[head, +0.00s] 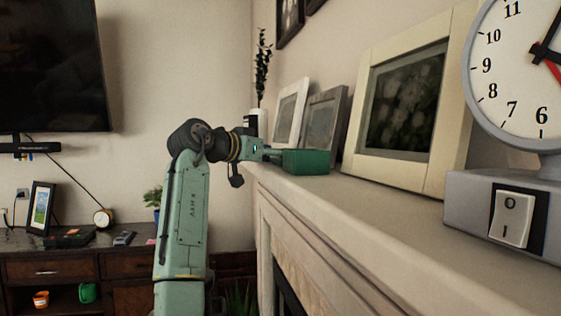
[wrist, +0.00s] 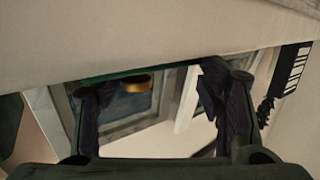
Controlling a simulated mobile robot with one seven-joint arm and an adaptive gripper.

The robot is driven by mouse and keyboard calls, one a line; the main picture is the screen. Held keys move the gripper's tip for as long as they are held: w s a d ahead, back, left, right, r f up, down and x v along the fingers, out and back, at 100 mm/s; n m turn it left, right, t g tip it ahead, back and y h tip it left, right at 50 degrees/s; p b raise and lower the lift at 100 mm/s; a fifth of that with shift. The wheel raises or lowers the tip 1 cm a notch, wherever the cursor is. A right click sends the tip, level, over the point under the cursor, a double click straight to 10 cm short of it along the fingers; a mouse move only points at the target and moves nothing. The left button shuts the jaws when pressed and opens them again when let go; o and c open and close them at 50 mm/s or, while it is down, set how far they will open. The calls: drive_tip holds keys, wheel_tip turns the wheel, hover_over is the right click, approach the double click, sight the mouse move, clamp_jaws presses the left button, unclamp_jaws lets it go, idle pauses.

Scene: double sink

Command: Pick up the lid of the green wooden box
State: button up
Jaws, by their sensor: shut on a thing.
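The green wooden box (head: 306,162) sits on the mantel shelf in the head view, in front of the small picture frames. My gripper (head: 273,155) reaches it from the left, at the height of its upper part, where the lid is. The seam between lid and box cannot be made out. In the wrist view my gripper's two fingers (wrist: 160,100) stand wide apart, shut on the lid, with a thin dark green edge (wrist: 165,70) spanning between them. A round gold-coloured piece (wrist: 136,83) shows near the left finger; I cannot tell what it belongs to.
Small frames (head: 322,120) and a large cream picture frame (head: 441,110) lean along the wall behind the mantel (head: 400,215). A clock (head: 520,75) on a grey base with a switch stands at the near right. A vase with a plant (head: 262,75) is at the far end.

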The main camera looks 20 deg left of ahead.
drive_tip(key=c, duration=0.3)
